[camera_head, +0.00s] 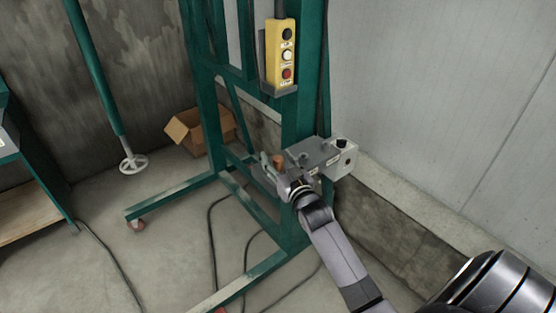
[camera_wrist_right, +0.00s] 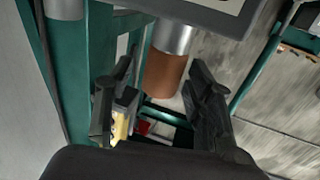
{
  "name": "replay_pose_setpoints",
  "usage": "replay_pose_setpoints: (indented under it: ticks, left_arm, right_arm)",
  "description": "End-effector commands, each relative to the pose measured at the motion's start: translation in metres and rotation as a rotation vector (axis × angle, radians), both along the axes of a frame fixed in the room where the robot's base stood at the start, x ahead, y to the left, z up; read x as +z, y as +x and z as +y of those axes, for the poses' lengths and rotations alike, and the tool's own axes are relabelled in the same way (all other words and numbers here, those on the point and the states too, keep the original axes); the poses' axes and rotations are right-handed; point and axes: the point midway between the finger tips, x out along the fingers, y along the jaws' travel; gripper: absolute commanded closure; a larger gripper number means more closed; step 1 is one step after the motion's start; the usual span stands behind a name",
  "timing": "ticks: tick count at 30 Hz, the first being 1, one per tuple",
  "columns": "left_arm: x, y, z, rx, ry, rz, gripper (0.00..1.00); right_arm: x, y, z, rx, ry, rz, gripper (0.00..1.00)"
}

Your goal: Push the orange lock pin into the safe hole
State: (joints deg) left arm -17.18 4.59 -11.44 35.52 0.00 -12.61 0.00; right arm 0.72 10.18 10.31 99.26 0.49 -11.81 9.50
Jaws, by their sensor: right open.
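The orange lock pin (camera_head: 279,160) is a short orange-brown cylinder beside the grey metal box on the green frame. In the right wrist view the pin (camera_wrist_right: 164,73) joins a silver shaft (camera_wrist_right: 173,37) at its upper end. My right gripper (camera_head: 273,171) is at the pin. In the wrist view the gripper (camera_wrist_right: 160,98) has its two dark fingers apart, one on each side of the pin's orange end, with gaps showing on both sides. I cannot make out the safe hole. My left gripper is not in view.
The grey metal box (camera_head: 330,158) with a black knob is on the green frame (camera_head: 303,112). A yellow button box (camera_head: 281,55) hangs above it. A cardboard box (camera_head: 198,131) stands behind on the floor. Cables (camera_head: 212,235) lie on the floor. A wall is close on the right.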

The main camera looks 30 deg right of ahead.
Motion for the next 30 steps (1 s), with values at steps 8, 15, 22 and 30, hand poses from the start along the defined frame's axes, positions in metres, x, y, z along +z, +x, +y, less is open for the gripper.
replay_pose_setpoints:
  ticks: [8, 15, 22, 30]
  left_arm:
    - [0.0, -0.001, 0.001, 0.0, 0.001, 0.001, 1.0]
    - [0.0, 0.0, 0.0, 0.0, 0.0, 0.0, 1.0]
    - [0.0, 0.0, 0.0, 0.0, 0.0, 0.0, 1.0]
    - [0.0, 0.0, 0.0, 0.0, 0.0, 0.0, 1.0]
  right_arm:
    - [-0.001, -0.009, 0.002, 0.0, 0.0, 0.001, 0.51]
    - [-0.002, -0.053, 0.01, 0.0, 0.001, 0.003, 0.51]
    - [-0.001, -0.096, 0.018, 0.0, 0.001, 0.003, 0.51]
    - [0.0, -0.117, 0.022, 0.0, 0.0, 0.0, 0.51]
